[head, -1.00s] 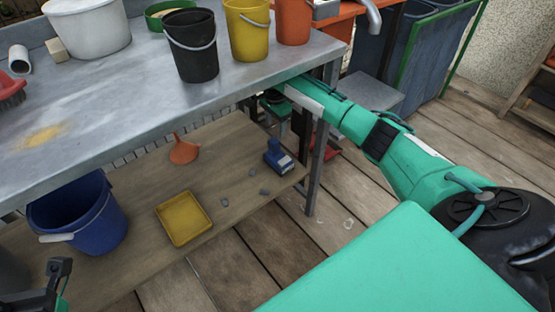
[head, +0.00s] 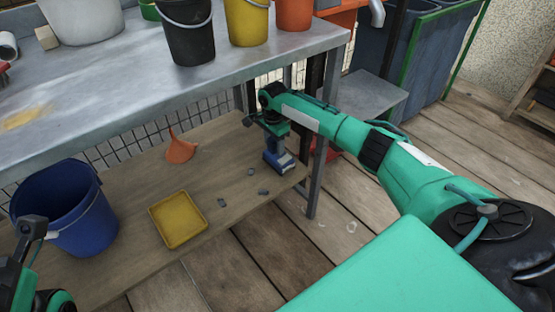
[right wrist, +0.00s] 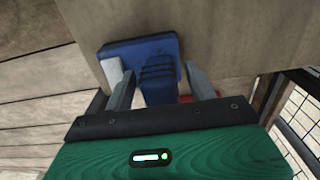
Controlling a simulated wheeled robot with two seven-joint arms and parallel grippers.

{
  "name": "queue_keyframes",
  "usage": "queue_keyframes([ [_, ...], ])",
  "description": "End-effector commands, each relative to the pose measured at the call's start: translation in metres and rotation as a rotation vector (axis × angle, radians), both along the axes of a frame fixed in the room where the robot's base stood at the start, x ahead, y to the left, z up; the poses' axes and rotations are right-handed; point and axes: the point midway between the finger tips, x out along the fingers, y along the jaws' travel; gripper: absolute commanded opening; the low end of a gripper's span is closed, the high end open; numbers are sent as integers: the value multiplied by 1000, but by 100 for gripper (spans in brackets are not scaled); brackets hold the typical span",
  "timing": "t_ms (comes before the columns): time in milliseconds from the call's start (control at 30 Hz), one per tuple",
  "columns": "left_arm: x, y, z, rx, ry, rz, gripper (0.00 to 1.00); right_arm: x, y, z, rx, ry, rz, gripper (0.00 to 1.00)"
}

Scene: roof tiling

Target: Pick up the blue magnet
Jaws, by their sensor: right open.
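The blue magnet (head: 280,161) stands on the wooden lower shelf near its right end. It has a wide blue base with a pale patch and a narrower ridged upper part. My right gripper (head: 272,140) is directly above it, pointing down. In the right wrist view the open fingers of my right gripper (right wrist: 158,70) stand on either side of the ridged part of the blue magnet (right wrist: 140,52). I cannot tell whether either finger touches it. My left gripper (head: 30,240) shows partly at the lower left edge, away from the magnet; its jaw state is unclear.
The metal bench top (head: 150,90) overhangs the shelf (head: 135,210), and a bench leg (head: 317,165) stands just right of the magnet. Several small grey pieces (head: 250,172), a yellow tray (head: 178,220), an orange funnel (head: 180,148) and a blue bucket (head: 75,215) are on the shelf.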

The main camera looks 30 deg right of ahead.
Motion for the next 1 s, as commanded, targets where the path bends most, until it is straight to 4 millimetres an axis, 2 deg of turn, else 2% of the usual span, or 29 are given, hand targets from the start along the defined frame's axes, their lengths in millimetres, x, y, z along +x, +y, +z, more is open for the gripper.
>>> queue_keyframes([
  [267,0,-1,1,1,-4,-3,0,0,0,-2,0,-1,0,56],
  [367,-1,-1,1,1,-4,-3,0,0,0,-2,0,-1,0,41],
  [500,-1,-1,1,0,-5,-3,0,0,0,-2,0,-1,0,13],
  [533,-1,-1,1,1,-5,-4,0,0,0,-2,0,-1,0,11],
  [833,-1,-1,3,0,-6,-3,0,1,0,2,0,-2,0,11],
  [1000,0,4,6,-4,6,12,0,1,0,20,1,-3,0,11],
])
